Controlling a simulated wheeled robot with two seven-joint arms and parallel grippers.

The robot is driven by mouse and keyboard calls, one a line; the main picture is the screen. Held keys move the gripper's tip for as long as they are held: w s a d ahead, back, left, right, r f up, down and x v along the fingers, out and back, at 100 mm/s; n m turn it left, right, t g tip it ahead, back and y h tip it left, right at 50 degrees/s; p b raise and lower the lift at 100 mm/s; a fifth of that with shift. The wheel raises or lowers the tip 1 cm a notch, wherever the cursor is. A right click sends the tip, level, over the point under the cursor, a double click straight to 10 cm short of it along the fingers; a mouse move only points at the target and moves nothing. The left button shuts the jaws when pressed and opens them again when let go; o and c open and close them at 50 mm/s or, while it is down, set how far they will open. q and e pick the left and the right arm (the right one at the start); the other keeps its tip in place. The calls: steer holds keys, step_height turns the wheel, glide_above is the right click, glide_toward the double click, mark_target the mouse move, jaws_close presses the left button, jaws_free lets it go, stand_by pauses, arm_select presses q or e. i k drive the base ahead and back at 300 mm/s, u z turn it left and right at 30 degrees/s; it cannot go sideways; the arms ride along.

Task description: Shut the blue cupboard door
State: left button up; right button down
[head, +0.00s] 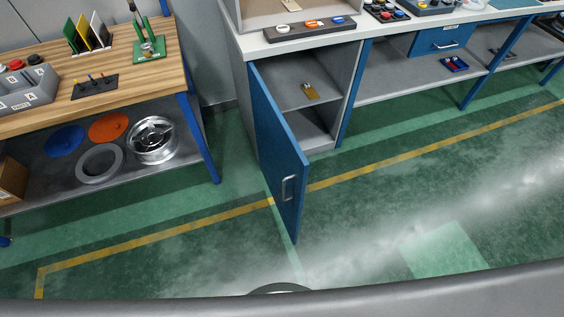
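The blue cupboard door (277,150) stands wide open, swung out from the left side of the grey cupboard under the white worktop. Its metal handle (288,188) is on the outer face near the free edge, toward the bottom of the view. The open cupboard (318,75) shows a grey shelf with a small brass-coloured padlock-like item (310,91) on it. Neither of my grippers shows in the head view.
A wooden workbench (150,60) stands at the left, with a wheel rim (153,140) and discs on its lower shelf. A blue drawer (440,40) sits under the worktop at the right. The green floor (380,215) around the door is clear.

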mark_target(284, 167)
steer(key=i, duration=0.5)
steer(key=z, duration=1.45)
steer(key=k, duration=0.8)
steer(key=u, duration=1.25)
